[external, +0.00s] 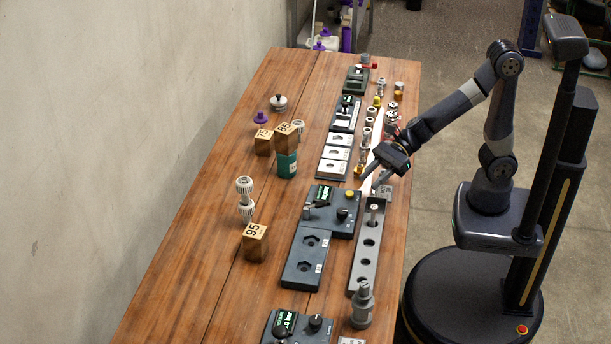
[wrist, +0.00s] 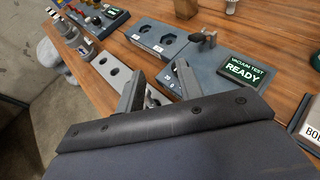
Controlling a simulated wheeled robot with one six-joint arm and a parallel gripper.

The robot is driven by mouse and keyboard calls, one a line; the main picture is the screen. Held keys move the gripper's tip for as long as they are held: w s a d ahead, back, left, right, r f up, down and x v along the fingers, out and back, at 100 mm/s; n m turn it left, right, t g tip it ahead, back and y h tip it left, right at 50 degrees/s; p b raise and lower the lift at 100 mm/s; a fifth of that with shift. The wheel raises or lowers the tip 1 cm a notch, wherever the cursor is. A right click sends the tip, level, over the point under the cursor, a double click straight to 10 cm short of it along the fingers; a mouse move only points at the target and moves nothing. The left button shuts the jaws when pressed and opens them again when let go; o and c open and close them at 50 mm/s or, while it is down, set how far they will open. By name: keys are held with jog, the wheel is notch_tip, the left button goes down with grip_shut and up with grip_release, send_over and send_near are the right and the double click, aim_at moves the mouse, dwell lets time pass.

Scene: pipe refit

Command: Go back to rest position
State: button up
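My gripper (external: 372,182) hangs over the right side of the wooden bench, above the far end of a grey rail with holes (external: 368,257). In the wrist view my gripper (wrist: 160,84) has its two fingers clearly apart. I see nothing clamped between them, though a small metal part shows low between the fingers, partly hidden by my gripper body. A small metal fitting (external: 374,211) stands in the rail near the fingers. My arm is bent and reaches from the right out over the bench edge.
A vacuum test unit (external: 334,206) reads READY in the wrist view (wrist: 246,70). A dark two-socket block (external: 305,257) adjoins it. A metal cylinder (external: 362,304) stands at the rail's near end. Several fittings line the bench's right edge beyond my gripper. Wooden blocks (external: 255,241) stand left. The bench's left side has bare room.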

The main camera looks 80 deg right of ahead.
jog(key=d+m+t+h+p, duration=0.15)
jog(key=d+p, duration=0.25)
jog(key=d, duration=0.9)
jog(key=shift+g+y, duration=0.25)
jog(key=f+b, duration=0.1)
jog(key=f, duration=0.2)
jog(key=f+b, duration=0.1)
jog(key=f, duration=0.1)
jog(key=f+b, duration=0.1)
jog(key=f, duration=0.2)
jog(key=shift+s+a+f, duration=0.25)
jog(key=shift+s+f, duration=0.1)
jog(key=shift+s, duration=0.05)
